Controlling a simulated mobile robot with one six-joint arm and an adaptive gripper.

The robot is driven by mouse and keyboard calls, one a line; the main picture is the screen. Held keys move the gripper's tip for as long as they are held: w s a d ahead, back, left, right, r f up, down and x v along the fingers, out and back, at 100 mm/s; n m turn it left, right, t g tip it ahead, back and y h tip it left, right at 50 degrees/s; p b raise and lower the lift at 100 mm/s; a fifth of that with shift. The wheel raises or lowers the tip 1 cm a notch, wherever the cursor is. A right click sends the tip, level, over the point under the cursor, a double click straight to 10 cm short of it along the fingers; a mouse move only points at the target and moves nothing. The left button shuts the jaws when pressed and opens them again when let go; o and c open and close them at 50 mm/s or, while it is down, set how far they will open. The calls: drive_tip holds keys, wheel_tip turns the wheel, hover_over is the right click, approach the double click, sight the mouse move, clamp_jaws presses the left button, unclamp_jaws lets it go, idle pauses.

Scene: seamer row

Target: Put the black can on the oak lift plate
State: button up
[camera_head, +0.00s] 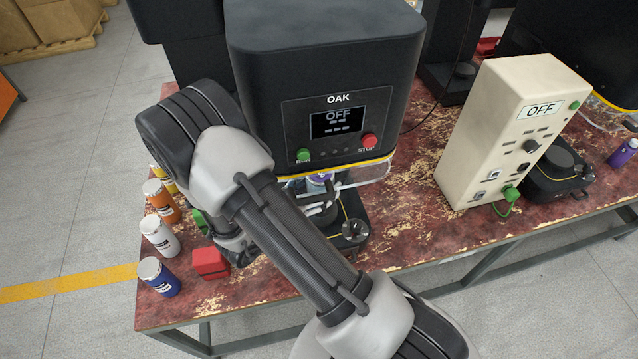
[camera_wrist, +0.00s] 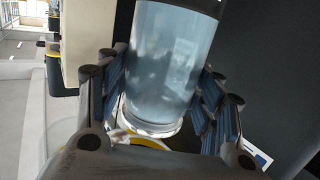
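In the wrist view a glossy cylindrical can (camera_wrist: 168,62) stands between my fingers. It looks grey-blue with glare, with a dark end at the top and a bright metal rim at the bottom; its true colour is hard to tell. My gripper (camera_wrist: 163,95) has its pads against both sides of it. In the head view my gripper (camera_head: 320,208) is low in front of the oak machine (camera_head: 325,75), under its clear guard, and the can there is mostly hidden. The oak lift plate is not clearly visible behind my arm and gripper. The oak display reads OFF.
A blue can (camera_head: 159,278), a white can (camera_head: 160,236), an orange can (camera_head: 162,200) and a red block (camera_head: 210,263) stand at the table's left. A cream control box (camera_head: 515,130) reading OFF stands right. A purple can (camera_head: 622,154) is farther right. Table space lies between the machines.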

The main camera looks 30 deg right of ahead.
drive_tip(key=shift+o, duration=1.3)
drive_tip(key=p+v, duration=0.2)
drive_tip(key=v, duration=1)
drive_tip(key=shift+r, duration=0.1)
